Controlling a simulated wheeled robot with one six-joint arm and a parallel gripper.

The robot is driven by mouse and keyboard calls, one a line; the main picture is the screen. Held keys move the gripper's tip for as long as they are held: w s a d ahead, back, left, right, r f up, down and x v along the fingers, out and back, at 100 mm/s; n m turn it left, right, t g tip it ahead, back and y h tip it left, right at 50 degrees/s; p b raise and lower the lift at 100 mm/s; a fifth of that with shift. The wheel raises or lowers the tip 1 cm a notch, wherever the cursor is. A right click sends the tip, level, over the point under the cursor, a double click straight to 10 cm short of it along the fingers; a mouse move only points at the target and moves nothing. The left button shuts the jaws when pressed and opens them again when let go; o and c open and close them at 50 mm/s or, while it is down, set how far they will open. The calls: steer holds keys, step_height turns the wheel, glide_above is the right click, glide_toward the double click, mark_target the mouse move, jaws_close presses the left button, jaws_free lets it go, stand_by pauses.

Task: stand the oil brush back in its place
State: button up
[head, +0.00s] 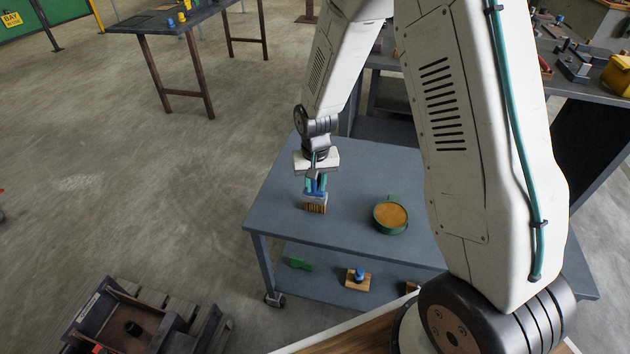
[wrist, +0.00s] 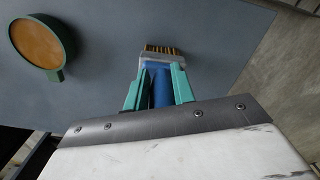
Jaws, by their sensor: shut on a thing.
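The oil brush (head: 315,205) has a blue handle, a pale metal band and tan bristles. It hangs bristles down over the grey cart top. My gripper (head: 316,186) is shut on its blue handle. In the wrist view the teal fingers (wrist: 158,80) clasp the handle from both sides, and the brush (wrist: 160,51) points away from me. I cannot tell whether the bristles touch the surface. A round green pot (head: 377,221) with amber contents stands on the cart to the right of the brush. The pot (wrist: 66,50) shows at upper left in the wrist view.
The grey cart (head: 345,165) has clear top around the brush. Its lower shelf holds a green item (head: 299,263) and a wooden block with a blue knob (head: 358,278). A dark bin (head: 130,320) stands on the floor at lower left. Workbenches stand behind.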

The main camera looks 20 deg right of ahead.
mark_target(316, 193)
steer(key=o, duration=1)
step_height(316, 193, up, 12)
steer(key=s+d+r+n, duration=0.1)
steer(key=s+d+r, duration=0.1)
steer(key=s+r, duration=1.3)
steer(key=s, duration=0.5)
steer(key=s+d+r+n+t, duration=0.1)
steer(key=s+r, duration=0.2)
steer(key=s, duration=0.6)
steer(key=shift+d+r+n, duration=0.2)
steer(key=shift+r+n, duration=0.05)
steer(key=shift+n, duration=0.05)
